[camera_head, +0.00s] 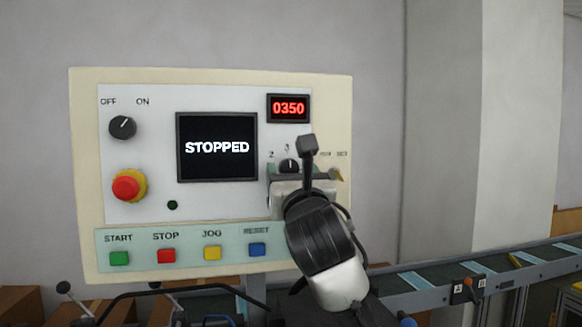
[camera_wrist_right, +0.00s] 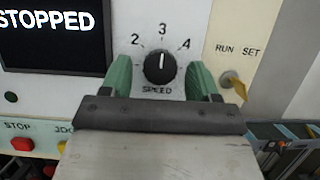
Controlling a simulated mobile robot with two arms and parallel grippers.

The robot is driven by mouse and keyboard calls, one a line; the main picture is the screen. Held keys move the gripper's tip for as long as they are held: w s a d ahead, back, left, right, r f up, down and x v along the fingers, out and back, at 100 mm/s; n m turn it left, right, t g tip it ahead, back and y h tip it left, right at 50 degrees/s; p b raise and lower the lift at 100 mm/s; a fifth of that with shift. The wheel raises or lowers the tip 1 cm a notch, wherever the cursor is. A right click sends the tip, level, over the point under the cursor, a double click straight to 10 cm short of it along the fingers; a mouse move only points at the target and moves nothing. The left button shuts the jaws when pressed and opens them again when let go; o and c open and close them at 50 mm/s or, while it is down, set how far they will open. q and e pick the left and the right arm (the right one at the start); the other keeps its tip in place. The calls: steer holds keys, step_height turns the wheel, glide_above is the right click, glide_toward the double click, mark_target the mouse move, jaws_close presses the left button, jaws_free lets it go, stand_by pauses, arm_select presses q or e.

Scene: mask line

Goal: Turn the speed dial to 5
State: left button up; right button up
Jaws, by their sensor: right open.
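The black speed dial (camera_wrist_right: 160,66) is on the control panel (camera_head: 90,170), with its white mark pointing up at 3. The numbers 2, 3 and 4 show around it; any others are hidden or out of view. In the head view the dial (camera_head: 289,165) is partly covered by my right gripper (camera_head: 290,170). In the right wrist view that gripper (camera_wrist_right: 161,78) is open, its green fingers on either side of the dial. Gaps seem to show between the fingers and the dial. My left gripper is not in view.
The screen (camera_head: 217,147) reads STOPPED and the red display (camera_head: 288,108) reads 0350. A red emergency button (camera_head: 126,186), an off/on knob (camera_head: 122,127) and several coloured buttons are on the panel. A RUN/SET key switch (camera_wrist_right: 231,80) is close right of the gripper. A conveyor (camera_head: 430,287) runs behind.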

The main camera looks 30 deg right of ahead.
steer(key=shift+c, duration=0.7)
steer(key=c, duration=0.8)
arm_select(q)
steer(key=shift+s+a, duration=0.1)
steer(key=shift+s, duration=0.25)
